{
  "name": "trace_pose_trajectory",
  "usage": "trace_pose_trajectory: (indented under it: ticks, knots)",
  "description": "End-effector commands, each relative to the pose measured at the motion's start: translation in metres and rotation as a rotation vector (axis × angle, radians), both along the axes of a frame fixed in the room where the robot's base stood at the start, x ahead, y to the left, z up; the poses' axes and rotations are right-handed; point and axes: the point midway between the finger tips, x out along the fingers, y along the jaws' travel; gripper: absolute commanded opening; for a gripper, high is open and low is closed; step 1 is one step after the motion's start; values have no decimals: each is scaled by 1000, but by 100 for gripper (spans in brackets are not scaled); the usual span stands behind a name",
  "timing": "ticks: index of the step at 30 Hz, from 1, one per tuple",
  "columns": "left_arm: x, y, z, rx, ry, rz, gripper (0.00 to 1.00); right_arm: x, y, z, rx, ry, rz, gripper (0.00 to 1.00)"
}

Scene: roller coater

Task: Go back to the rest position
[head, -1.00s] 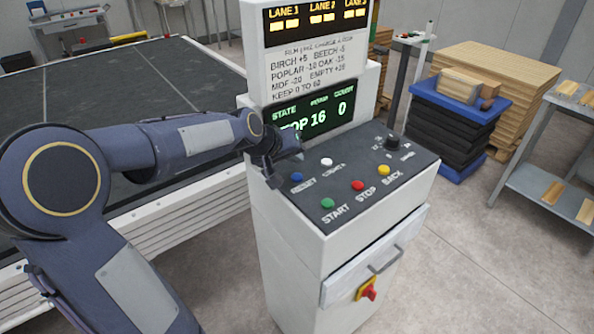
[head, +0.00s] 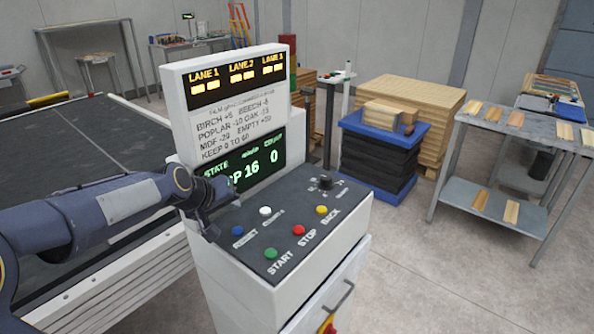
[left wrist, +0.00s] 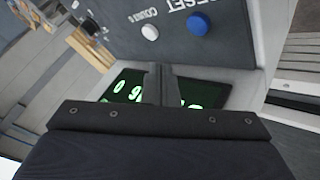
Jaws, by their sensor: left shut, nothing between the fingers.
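My left gripper (head: 218,208) is shut and empty. It hangs over the back left corner of the console's sloped button panel (head: 317,225), in front of the state display (head: 262,168). In the left wrist view its closed fingers (left wrist: 160,84) cover part of the green digits, and the blue button (left wrist: 198,22) and white button (left wrist: 150,33) show beyond the fingertips. I cannot tell whether the fingers touch the panel. The display reads 16 and 0, with the state word partly hidden by my arm. My right gripper is not in view.
A dark conveyor bed (head: 60,150) lies left of the console. A blue-topped stack (head: 385,135) with wood blocks and a metal shelf table (head: 515,140) with boards stand to the right. The floor (head: 440,280) at the front right is clear.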

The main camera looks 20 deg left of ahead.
Motion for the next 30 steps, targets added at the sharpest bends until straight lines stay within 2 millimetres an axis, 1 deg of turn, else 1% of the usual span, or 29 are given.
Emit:
trace_pose_trajectory:
  ticks: [2,5,8,9,11,12,14,15,18,21,23,25,30]
  knots:
    - [-2,-1,1,2,0,-4,0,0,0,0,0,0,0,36]
    - [-22,-12,6,14,10,-35,0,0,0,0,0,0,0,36]
    - [-68,-34,11,37,38,-101,0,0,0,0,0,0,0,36]
    - [-91,-44,11,48,52,-136,0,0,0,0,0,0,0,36]
    - [-128,-60,7,64,76,-191,0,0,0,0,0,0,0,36]
    - [-152,-69,2,73,90,-227,0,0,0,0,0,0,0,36]
    - [-186,-82,-7,83,111,-277,0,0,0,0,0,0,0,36]
    - [-206,-90,-14,89,124,-309,0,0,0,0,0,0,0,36]
    - [-245,-105,-32,100,151,-373,0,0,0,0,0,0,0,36]
    - [-269,-113,-45,106,166,-416,0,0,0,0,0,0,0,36]
    - [-276,-116,-49,107,174,-429,0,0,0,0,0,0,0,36]
    - [-279,-117,-51,107,177,-436,0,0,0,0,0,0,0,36]
    - [-279,-117,-52,107,178,-436,0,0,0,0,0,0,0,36]
